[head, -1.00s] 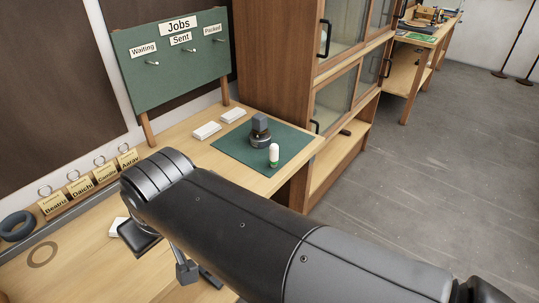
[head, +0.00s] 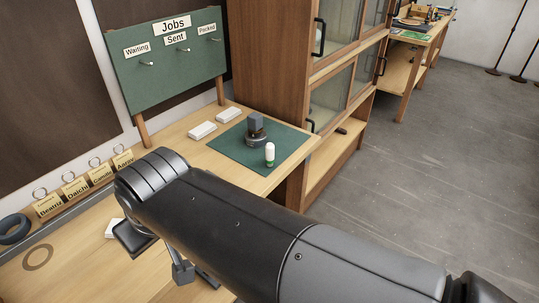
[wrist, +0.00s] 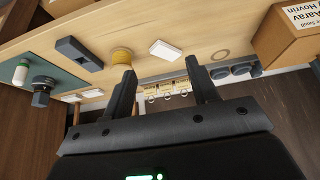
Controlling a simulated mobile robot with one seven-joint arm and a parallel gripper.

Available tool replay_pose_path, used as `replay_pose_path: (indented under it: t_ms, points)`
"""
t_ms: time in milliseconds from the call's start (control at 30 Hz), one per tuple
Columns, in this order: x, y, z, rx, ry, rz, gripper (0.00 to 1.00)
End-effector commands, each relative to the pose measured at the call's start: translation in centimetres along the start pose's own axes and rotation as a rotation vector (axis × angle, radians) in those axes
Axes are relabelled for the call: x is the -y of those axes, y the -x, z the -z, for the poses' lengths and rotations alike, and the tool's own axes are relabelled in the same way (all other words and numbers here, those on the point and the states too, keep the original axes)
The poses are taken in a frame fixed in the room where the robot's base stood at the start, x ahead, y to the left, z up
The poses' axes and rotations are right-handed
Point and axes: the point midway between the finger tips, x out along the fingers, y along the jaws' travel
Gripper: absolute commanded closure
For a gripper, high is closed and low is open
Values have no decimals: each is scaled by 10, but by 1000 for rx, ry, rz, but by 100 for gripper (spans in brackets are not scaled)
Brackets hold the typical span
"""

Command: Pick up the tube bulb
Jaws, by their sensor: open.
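The tube bulb (head: 270,155), white with a green band near its base, stands upright on the green mat (head: 234,160) at the desk's far right end. It also shows at the left edge of the wrist view (wrist: 21,72). A dark grey round-based piece with a block on top (head: 256,131) stands just behind it. My gripper (wrist: 160,68) is open, with nothing between its fingers, and is well away from the bulb. In the head view my arm crosses the foreground and I cannot clearly make out the gripper there.
A yellow cylinder (wrist: 122,55), a dark block (wrist: 79,53) and a white box (wrist: 165,50) show near the fingers. A cardboard box (wrist: 288,33) is at upper right. The Jobs board (head: 170,65) and a cabinet (head: 268,60) stand behind the mat.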

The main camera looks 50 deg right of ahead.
Motion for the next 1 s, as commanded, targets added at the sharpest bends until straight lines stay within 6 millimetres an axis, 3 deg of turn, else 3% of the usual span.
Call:
replay_pose_path:
  t_ms: [167, 367, 700, 1000]
  points:
    - [-12, -1, 17, 27, -149, 2, 46]
    - [-53, -10, 60, 97, -595, -15, 46]
    - [-161, -40, 117, 184, -1419, -127, 46]
    - [-278, -77, 132, 191, -2125, -307, 46]
